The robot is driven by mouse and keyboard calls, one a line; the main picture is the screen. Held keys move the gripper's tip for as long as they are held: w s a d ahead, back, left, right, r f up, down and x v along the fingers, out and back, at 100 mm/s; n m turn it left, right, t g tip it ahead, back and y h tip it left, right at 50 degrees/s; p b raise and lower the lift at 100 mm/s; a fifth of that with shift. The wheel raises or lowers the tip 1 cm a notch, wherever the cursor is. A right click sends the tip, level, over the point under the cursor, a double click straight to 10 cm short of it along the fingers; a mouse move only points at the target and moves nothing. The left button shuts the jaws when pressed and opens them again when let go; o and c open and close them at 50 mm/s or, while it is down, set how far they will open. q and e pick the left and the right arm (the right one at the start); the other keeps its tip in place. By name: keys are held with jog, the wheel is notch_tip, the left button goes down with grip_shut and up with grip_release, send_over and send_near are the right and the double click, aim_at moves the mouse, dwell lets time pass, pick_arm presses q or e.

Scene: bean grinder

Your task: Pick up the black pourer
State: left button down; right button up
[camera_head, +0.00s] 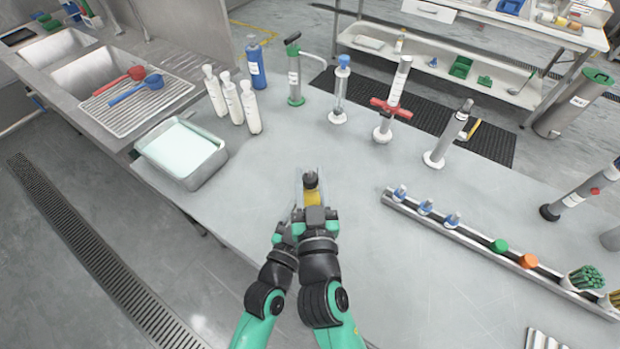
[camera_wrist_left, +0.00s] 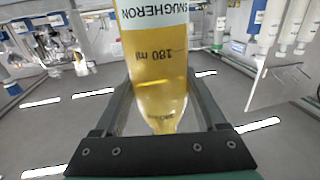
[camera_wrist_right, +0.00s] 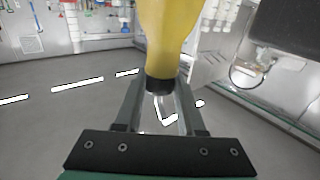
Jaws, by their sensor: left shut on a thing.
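My left gripper (camera_wrist_left: 160,100) is shut on a clear measuring bottle (camera_wrist_left: 158,88) of yellow liquid, marked 180 ml, which narrows between its fingers. My right gripper (camera_wrist_right: 160,90) has its fingers either side of a yellow body with a black collar (camera_wrist_right: 160,85) and a pale tip below it; I cannot tell whether they touch it. In the head view both grippers are side by side over the table, the right one (camera_head: 316,212) showing best. A black piece (camera_head: 310,178), likely the black pourer, tops a yellow body just beyond them. The bottle's lower part and the fingertips are largely hidden there.
White bottles (camera_head: 232,102), a blue bottle (camera_head: 256,64) and upright devices (camera_head: 385,132) line the back. A metal rack (camera_head: 470,236) with caps crosses the right. The table is bare around the grippers.

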grip_shut()
jog(key=shift+r, duration=0.1)
notch_tip(320, 180, up, 10)
jog(key=shift+f, duration=0.1)
pick_arm(q)
grip_release()
jog(key=shift+s, duration=0.1)
jog(key=v, duration=1.1)
jog(key=shift+s+a, duration=0.15)
jog(key=shift+s, duration=0.25)
